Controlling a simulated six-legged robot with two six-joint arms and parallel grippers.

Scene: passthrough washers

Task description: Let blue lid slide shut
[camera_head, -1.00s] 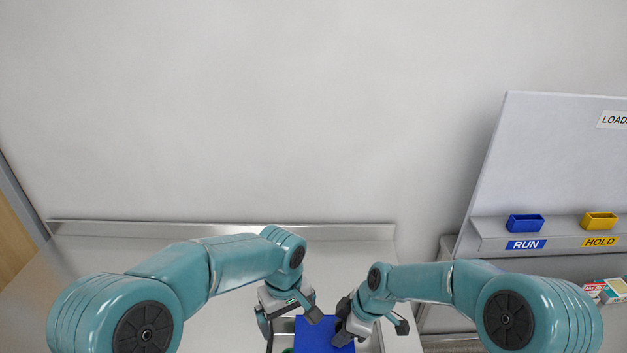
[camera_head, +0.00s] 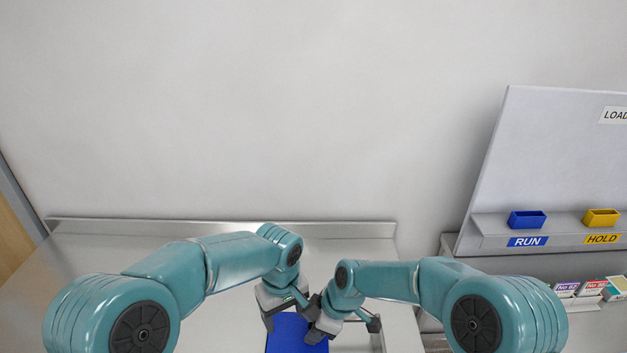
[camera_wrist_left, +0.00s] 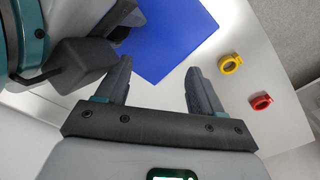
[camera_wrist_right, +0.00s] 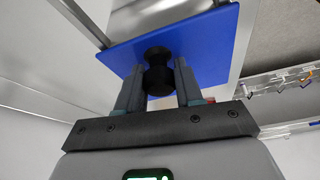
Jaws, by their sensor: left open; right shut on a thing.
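The blue lid (camera_head: 290,336) is a flat blue panel low in the middle of the head view, below both grippers. It also shows in the left wrist view (camera_wrist_left: 170,38) and in the right wrist view (camera_wrist_right: 205,50), where it has a black knob (camera_wrist_right: 158,72). My right gripper (camera_head: 318,318) is shut on that knob, with a finger on each side. My left gripper (camera_head: 282,312) is open and empty beside the lid; its spread fingers show in the left wrist view (camera_wrist_left: 158,88). The lid's near end is cut off in the head view.
In the left wrist view a yellow ring-shaped piece (camera_wrist_left: 230,63) and a red one (camera_wrist_left: 261,102) stand on a pale surface near the lid. At the right, a shelf holds a blue bin (camera_head: 527,219) above RUN and a yellow bin (camera_head: 601,218) above HOLD. The metal bench behind is clear.

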